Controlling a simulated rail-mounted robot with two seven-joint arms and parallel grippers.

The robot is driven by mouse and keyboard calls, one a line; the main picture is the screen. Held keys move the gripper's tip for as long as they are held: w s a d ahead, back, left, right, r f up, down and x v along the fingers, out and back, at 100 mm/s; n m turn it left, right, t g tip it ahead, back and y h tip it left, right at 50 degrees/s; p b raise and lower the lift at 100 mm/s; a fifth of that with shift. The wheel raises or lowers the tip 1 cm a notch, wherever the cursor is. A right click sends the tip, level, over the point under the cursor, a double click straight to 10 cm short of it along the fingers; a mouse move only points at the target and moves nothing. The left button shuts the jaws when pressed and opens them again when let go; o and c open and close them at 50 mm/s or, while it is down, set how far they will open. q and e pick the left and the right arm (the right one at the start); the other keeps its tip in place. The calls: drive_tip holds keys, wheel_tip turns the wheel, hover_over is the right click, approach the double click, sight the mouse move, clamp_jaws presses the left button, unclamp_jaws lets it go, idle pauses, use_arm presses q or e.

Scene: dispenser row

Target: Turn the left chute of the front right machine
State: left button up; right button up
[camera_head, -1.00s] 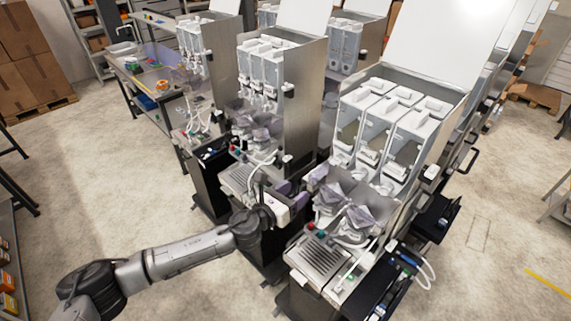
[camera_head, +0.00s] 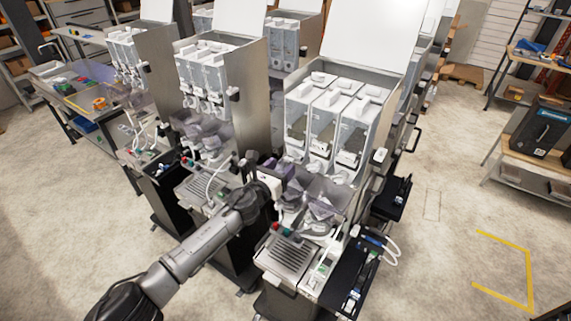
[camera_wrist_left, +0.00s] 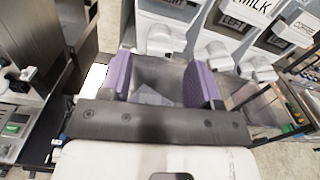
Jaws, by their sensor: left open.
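The front right machine (camera_head: 285,250) is steel with a raised white lid and a row of clear canisters. White chutes stick out below the canisters, above translucent funnels. The left chute (camera_head: 292,154) lies just beyond my left gripper (camera_head: 279,172). In the left wrist view, a white chute (camera_wrist_left: 160,38) shows ahead of the purple fingers, and two more chutes stand to its right. My left gripper (camera_wrist_left: 160,80) is open, with a translucent grey funnel surface seen between its fingers. I cannot tell whether a finger touches the funnel. The right gripper is not in view.
A similar machine (camera_head: 205,187) stands close on the left, leaving a narrow gap for my arm. The front right machine has a drip grate (camera_head: 288,254) and a black side tray (camera_head: 362,268) with white hoses. A shelf with a black box (camera_head: 540,130) stands far right.

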sight(294, 158)
use_arm(q)
drive_tip(key=shift+b+x, duration=0.4)
drive_tip(key=shift+x, duration=1)
